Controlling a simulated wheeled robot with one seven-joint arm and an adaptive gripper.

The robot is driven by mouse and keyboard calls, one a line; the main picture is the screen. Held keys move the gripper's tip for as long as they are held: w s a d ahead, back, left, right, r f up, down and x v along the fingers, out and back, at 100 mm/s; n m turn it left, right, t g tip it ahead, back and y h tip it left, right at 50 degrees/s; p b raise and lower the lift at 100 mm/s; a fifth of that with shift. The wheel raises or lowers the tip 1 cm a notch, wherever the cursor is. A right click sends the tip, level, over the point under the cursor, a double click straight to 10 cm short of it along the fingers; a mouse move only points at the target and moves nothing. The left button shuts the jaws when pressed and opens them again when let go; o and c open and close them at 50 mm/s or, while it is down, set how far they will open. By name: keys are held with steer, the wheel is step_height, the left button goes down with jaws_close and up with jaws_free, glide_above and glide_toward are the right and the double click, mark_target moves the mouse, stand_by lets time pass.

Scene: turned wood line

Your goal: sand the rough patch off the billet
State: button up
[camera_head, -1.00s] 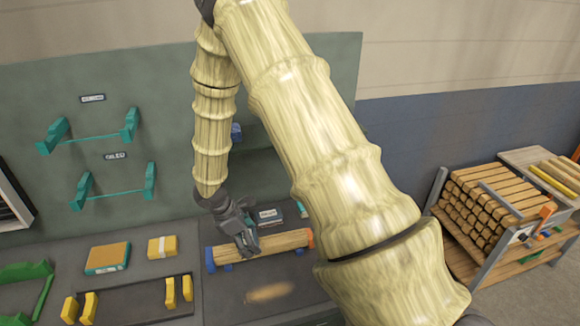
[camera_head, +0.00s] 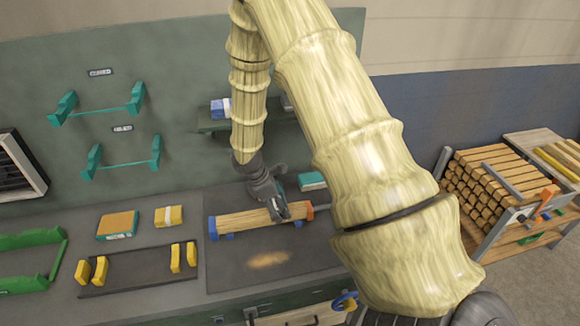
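The billet (camera_head: 245,219) is a pale wooden length lying left to right on the bench, with blue supports below and an orange-and-blue end piece (camera_head: 309,211) at its right. My gripper (camera_head: 283,214) is over the billet's right part, fingers pointing down. Whether it touches the wood, is open, or holds something cannot be told. No rough patch can be made out on the billet. A tan dusty spot (camera_head: 268,260) lies on the dark mat in front. An orange-topped block with a teal base (camera_head: 118,225) and a yellow block with a pale band (camera_head: 168,216) lie to the left.
A teal-topped block (camera_head: 312,180) sits behind my gripper. A dark tray with yellow uprights (camera_head: 137,270) and a green frame (camera_head: 28,264) stand left. Teal brackets (camera_head: 102,104) hang on the back panel. A rack of wooden lengths (camera_head: 497,178) stands right.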

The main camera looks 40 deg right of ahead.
steer(key=shift+s+d, duration=0.15)
steer(key=shift+d, duration=0.3)
steer(key=shift+s+d+r, duration=0.15)
steer(key=shift+d+r, duration=0.05)
steer(key=shift+d, duration=0.15)
steer(key=shift+s+d+f, duration=0.1)
steer(key=shift+s+d, duration=0.15)
steer(key=shift+d, duration=0.05)
steer(key=shift+r+p, duration=0.25)
steer(key=shift+p, duration=0.4)
step_height(320, 180, up, 3)
steer(key=shift+f+p, duration=0.15)
steer(key=shift+p, duration=0.45)
steer(key=shift+r+p, duration=0.3)
steer(key=shift+r, duration=2.1)
